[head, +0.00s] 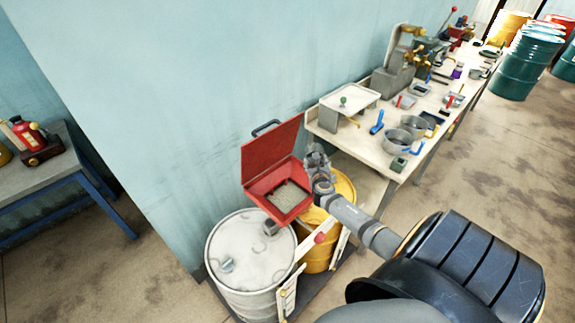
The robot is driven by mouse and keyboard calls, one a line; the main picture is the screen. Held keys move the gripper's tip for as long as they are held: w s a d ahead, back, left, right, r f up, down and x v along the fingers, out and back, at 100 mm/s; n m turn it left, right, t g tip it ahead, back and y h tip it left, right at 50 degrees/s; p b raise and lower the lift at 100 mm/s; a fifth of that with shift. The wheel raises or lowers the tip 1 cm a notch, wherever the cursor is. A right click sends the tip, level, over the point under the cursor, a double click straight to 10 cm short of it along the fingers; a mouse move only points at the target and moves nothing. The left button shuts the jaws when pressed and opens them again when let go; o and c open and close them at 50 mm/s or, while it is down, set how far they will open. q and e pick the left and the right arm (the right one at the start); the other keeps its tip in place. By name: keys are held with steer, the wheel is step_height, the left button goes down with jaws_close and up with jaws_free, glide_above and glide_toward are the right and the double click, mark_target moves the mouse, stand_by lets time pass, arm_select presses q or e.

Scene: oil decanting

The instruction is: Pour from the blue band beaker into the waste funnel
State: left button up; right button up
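The waste funnel (263,178) is a red square box with its hinged lid swung up and a grey mesh inside, set over the drums. My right arm comes in from the lower right. Its gripper (317,158) is just right of the funnel's opening, above the yellow drum. The fingers are small and grey, and I cannot tell whether they are open or shut or hold anything. I cannot make out a beaker with a blue band in this view. My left gripper is not in view.
A white drum (243,255) and a yellow drum (343,190) stand below the funnel. A workbench (355,138) along the wall holds a raised tray (338,101), pans (397,143) and tools. Another table (55,170) stands at left.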

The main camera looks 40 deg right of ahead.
mark_target(309, 158)
steer(key=a+n+h+b, duration=0.1)
steer(key=b, duration=0.2)
steer(key=a+n+t+h+b, duration=0.1)
steer(key=b, duration=0.2)
steer(key=a+n+t+b, duration=0.1)
steer(key=n+b, duration=0.1)
steer(key=b, duration=0.1)
steer(key=shift+w+f+h+b, duration=0.15)
steer(key=shift+w+h+b, duration=0.1)
steer(key=shift+h+b, duration=0.15)
steer(key=shift+r+n+b, duration=0.2)
steer(key=shift+n+b, duration=0.1)
steer(key=shift+b, duration=0.1)
steer(key=shift+a, duration=0.1)
steer(key=shift+r+n+t+h+b, duration=0.3)
steer(key=shift+n+b, duration=0.2)
steer(key=shift+b, duration=0.5)
steer(key=shift+r+t, duration=0.15)
steer(key=shift+t, duration=0.15)
steer(key=shift+a+r+n+t+h+b, duration=0.1)
steer(key=shift+r+n+t+b, duration=0.3)
steer(key=shift+n+b, duration=0.45)
steer(key=shift+d+r+n+t+h+b, duration=0.1)
steer(key=shift+r+n+t+b, duration=0.3)
steer(key=shift+b, duration=0.6)
steer(key=shift+a+r+n+t+h+b, duration=0.15)
steer(key=shift+n+t+b, duration=0.25)
steer(key=shift+n+b, duration=0.55)
